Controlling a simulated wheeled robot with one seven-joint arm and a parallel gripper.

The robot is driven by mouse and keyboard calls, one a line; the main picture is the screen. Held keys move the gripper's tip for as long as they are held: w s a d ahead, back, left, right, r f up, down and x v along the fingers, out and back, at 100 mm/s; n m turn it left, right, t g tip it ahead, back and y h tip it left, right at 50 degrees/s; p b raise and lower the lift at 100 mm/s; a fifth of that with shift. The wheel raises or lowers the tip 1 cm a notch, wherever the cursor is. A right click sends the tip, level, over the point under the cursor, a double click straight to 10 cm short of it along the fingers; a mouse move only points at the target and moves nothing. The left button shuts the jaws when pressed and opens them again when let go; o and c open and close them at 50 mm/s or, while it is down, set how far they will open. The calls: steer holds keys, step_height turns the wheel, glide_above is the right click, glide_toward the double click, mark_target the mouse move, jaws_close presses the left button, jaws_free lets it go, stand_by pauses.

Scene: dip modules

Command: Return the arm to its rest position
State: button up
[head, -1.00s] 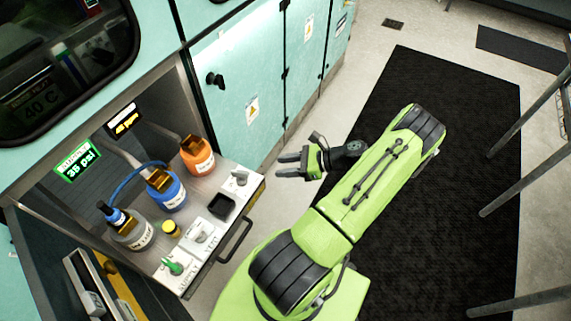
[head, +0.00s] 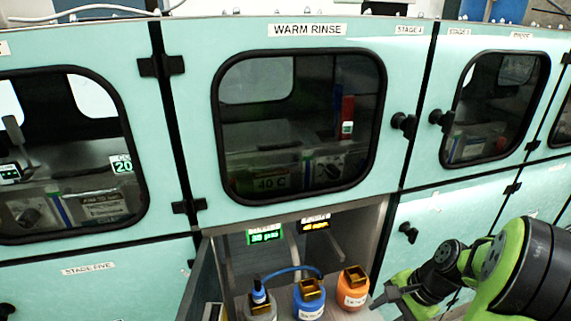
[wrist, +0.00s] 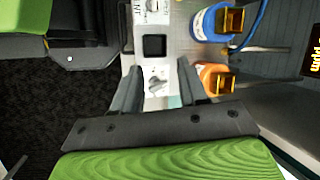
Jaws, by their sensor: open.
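My gripper (head: 388,298) is at the lower right of the head view, its dark fingers pointing left beside the orange-labelled bottle. It is open and empty. In the wrist view its two fingers (wrist: 160,82) stand apart, with the drawer's white panel visible between and beyond them. My green arm comes in from the right edge of the head view; most of it is cut off there.
An open lower bay holds an orange bottle (head: 353,288), a blue bottle (head: 309,298) and a grey bottle (head: 260,306). The WARM RINSE door (head: 395,60) above is closed. A dark mat (wrist: 60,115) lies on the floor.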

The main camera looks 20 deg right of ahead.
steer(key=s+a+r+n+t+h, duration=0.1)
steer(key=s+a+r+n+h, duration=0.1)
steer(key=s+a+r+n, duration=0.3)
steer(key=s+a+r+n+t+h+p, duration=0.1)
steer(key=s+a+r+n, duration=0.4)
steer(key=a+r+n, duration=0.5)
steer(key=shift+s+a+t+h, duration=0.2)
steer(key=shift+a+t+h, duration=0.3)
steer(key=shift+h, duration=0.1)
stand_by(2.3)
